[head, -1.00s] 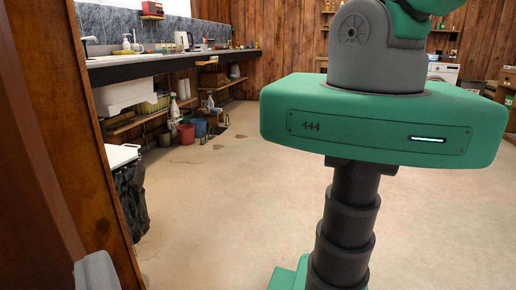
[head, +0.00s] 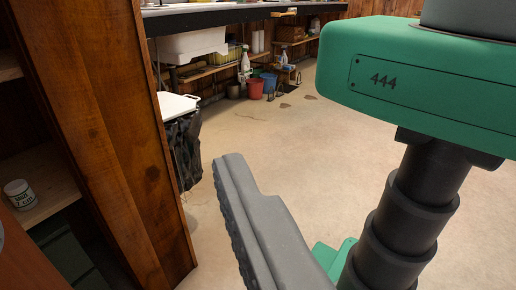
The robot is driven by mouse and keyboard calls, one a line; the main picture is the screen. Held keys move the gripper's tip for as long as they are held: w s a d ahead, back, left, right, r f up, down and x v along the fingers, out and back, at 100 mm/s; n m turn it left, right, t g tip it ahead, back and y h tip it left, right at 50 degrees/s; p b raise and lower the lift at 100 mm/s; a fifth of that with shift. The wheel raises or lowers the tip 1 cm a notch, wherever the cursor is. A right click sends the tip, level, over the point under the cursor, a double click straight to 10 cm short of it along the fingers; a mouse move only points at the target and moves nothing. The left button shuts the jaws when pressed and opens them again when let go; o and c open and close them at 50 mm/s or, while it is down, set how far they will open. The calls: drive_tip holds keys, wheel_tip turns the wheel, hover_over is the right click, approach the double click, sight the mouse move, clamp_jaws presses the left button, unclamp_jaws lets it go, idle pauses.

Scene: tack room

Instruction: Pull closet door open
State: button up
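The closet stands at the left with its dark interior in view. Its brown wooden side panel (head: 105,130) runs down the picture. A reddish-brown piece in the lower left corner, probably the closet door (head: 35,262), shows only in part, and its handle cannot be made out. One grey finger of my gripper (head: 258,222) shows at bottom centre, right of the panel. Its ridged pad faces left toward free space and touches nothing visible. A sliver of grey at the left edge may be the other finger or a handle. The gripper looks open and empty.
A white jar (head: 20,194) stands on a closet shelf (head: 48,190). A black bin with a white lid (head: 180,140) is just beyond the panel. A counter (head: 230,18) with a white tub and buckets below lies behind. The middle floor is clear.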

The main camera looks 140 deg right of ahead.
drive_tip(key=shift+s+a+r+p, duration=0.15)
drive_tip(key=shift+s+p, duration=0.1)
drive_tip(key=shift+s, duration=0.25)
drive_tip(key=shift+s+a+f+p, duration=0.1)
drive_tip(key=shift+s+p, duration=0.1)
drive_tip(key=shift+s, duration=0.3)
